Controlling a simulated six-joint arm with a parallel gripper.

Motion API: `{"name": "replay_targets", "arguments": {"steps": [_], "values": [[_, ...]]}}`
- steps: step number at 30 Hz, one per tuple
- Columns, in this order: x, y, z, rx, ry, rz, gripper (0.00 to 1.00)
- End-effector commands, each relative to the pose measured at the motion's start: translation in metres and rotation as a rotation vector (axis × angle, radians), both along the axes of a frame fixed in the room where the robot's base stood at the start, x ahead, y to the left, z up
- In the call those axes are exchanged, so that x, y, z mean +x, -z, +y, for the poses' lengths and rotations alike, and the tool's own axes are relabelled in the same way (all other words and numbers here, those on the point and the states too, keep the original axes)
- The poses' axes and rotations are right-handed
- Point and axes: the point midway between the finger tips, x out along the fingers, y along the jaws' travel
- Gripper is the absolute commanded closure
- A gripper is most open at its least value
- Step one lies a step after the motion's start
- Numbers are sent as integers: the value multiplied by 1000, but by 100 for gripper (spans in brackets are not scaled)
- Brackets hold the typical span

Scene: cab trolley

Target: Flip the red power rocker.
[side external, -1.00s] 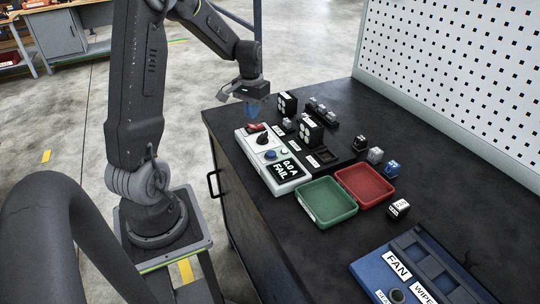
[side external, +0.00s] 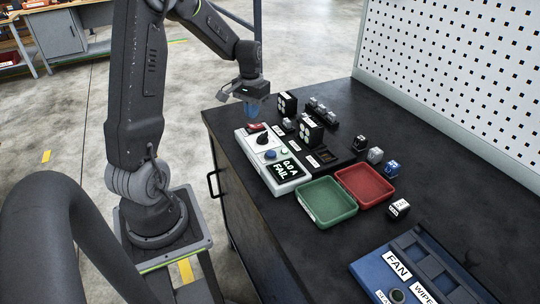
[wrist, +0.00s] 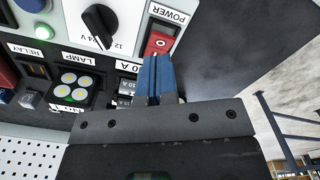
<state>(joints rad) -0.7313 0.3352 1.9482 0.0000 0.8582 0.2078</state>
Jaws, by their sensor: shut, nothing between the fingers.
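The red power rocker (wrist: 158,44) sits under a POWER label on the white test box in the wrist view. It also shows in the side view (side external: 255,127) at the box's far end. My gripper (wrist: 155,62) has blue fingers that are shut together and empty. In the wrist view the fingertips lie just below the rocker and overlap its lower edge. In the side view my gripper (side external: 251,113) is just above the rocker. I cannot tell whether the tips touch it. The box's display (side external: 286,170) reads 0.0 A FAIL.
A black voltage knob (wrist: 100,24) stands beside the rocker. Lamp and relay modules (side external: 310,131) stand to the right of the box. A green tray (side external: 326,205) and a red tray (side external: 365,184) lie in front. The table's left edge is close to the box.

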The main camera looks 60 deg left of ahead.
Motion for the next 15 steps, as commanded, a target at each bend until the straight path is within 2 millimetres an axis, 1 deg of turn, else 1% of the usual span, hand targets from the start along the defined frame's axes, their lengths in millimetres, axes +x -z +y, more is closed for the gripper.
{"name": "replay_targets", "arguments": {"steps": [15], "values": [[0, 3, 0, 0, 0, 1, 100]]}}
